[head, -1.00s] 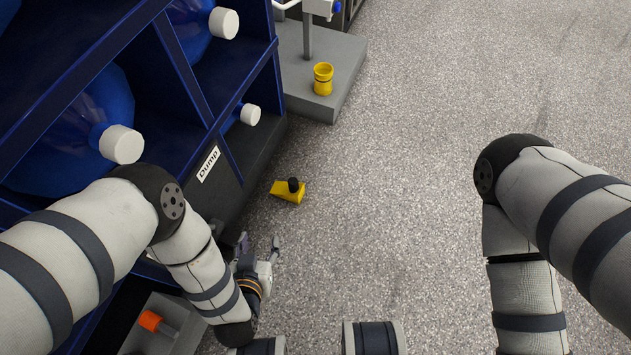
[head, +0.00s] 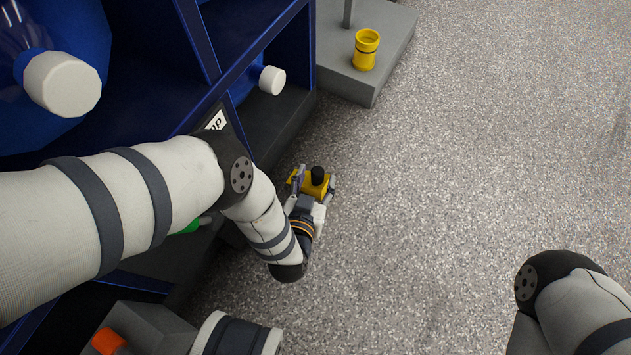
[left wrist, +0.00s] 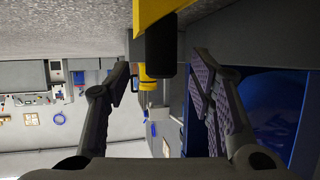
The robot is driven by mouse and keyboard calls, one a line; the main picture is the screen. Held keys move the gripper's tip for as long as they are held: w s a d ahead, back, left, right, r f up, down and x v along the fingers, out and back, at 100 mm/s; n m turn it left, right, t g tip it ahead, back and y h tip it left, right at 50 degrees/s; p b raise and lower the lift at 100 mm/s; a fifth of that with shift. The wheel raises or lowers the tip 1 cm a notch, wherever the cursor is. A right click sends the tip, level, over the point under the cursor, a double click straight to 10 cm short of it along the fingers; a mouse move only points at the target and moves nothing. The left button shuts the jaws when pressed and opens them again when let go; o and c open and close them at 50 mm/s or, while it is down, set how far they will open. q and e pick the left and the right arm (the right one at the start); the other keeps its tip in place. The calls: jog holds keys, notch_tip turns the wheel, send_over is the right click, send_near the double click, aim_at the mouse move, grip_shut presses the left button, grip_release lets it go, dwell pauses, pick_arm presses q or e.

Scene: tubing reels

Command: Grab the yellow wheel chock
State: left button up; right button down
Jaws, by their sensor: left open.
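The yellow wheel chock (head: 315,186) with its black knob lies on the speckled floor, beside the dark base of the blue rack. My left gripper (head: 313,184) is at the chock, with one finger on each side of it in the head view. In the left wrist view the chock (left wrist: 150,14) and its black knob (left wrist: 161,48) show at the top, between the open fingers (left wrist: 162,85). I cannot tell whether the fingers touch it. My right arm enters at the lower right of the head view, but its gripper is not in view.
The blue rack (head: 240,68) with large white-capped bottles stands close on the left. A grey plinth (head: 383,70) bears a yellow cup-shaped part (head: 366,49) beyond the chock. A grey block with an orange piece (head: 109,341) is at the lower left. The floor to the right is clear.

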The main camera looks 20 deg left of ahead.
pick_arm(q)
jog(key=b+x, duration=0.1)
jog(key=x, duration=0.2)
jog(key=shift+f, duration=0.1)
jog(key=shift+a, duration=0.1)
grip_shut()
